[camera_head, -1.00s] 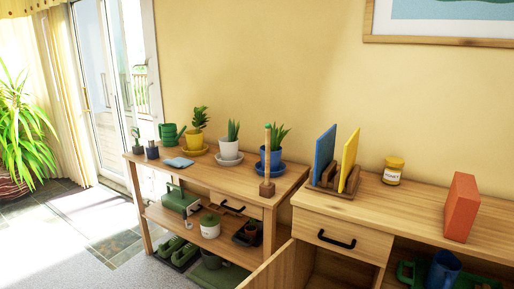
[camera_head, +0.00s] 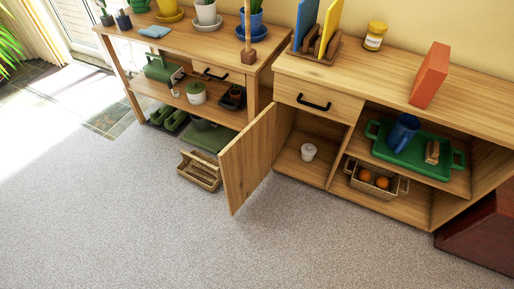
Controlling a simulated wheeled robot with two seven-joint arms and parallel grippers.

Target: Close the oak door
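The oak door (camera_head: 248,158) is on the left compartment of the right-hand wooden cabinet (camera_head: 437,78). It stands open, swung out into the room from the compartment's left side. Its flat face and lower corner show above the carpet. Inside the open compartment a small white lidded jar (camera_head: 308,152) stands on the floor of the cabinet. A drawer (camera_head: 318,100) with a black handle is shut above it. Neither of my grippers is in the head view.
Grey carpet (camera_head: 200,240) in front is clear. A wooden crate (camera_head: 200,171) stands on the floor left of the door. A green tray (camera_head: 415,150) with a blue mug (camera_head: 403,132) is on the right shelf, above a basket (camera_head: 376,181) of oranges. A dark red box (camera_head: 483,230) stands far right.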

